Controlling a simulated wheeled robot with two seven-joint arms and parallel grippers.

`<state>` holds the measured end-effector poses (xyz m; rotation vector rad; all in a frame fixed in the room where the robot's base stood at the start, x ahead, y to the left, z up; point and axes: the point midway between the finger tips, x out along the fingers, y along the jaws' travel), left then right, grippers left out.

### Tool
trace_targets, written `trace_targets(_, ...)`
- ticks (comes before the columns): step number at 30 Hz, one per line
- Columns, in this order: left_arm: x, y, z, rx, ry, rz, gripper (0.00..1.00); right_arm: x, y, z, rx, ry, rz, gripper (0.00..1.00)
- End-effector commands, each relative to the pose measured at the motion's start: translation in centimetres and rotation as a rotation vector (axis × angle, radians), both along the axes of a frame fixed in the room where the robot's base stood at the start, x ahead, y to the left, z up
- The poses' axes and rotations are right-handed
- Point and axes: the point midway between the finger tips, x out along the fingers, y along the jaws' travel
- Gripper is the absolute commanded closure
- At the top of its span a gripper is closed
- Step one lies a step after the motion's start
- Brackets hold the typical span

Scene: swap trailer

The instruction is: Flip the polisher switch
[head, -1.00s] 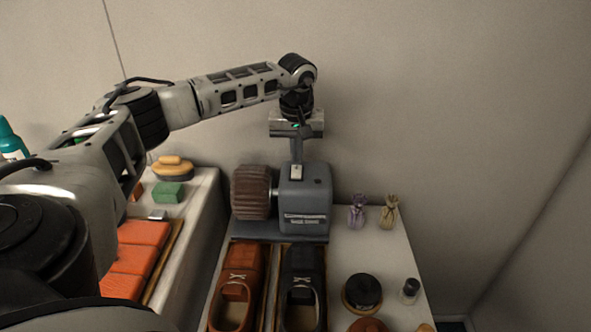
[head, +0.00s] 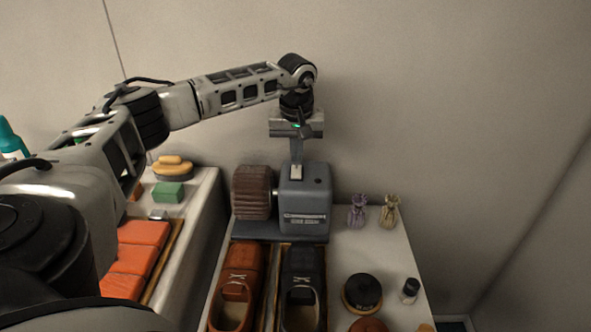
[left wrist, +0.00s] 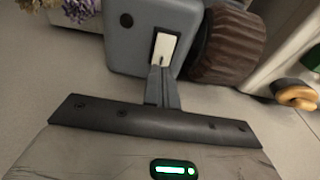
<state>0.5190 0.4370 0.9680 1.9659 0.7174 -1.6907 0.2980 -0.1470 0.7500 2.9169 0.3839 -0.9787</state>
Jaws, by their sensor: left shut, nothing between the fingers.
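The polisher (head: 305,198) is a grey box-shaped machine with a brown ribbed brush roller (head: 254,192) on its left side. Its switch is a pale plate with a dark slot (head: 296,172) on the top face. It also shows in the left wrist view (left wrist: 166,45). My left gripper (head: 297,160) points down over the polisher, shut and empty. In the left wrist view its fingertips (left wrist: 160,72) are at the near end of the switch plate; I cannot tell whether they touch it. My right gripper is not in view.
A brown shoe (head: 236,285) and a black shoe (head: 300,285) stand before the polisher. Two small tied sachets (head: 357,212), a round dark tin (head: 362,293) and a small bottle (head: 410,290) are at right. Orange cloths (head: 140,245) and a green block (head: 168,192) lie on the left counter.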

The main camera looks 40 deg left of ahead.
Motion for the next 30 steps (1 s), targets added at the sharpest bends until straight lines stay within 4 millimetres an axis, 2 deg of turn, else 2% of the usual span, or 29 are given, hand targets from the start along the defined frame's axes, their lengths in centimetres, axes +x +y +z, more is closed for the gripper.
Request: trace_targets(30,0.0,0.0,-1.6,0.000,0.000,0.000,1.00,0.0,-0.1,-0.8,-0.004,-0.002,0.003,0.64)
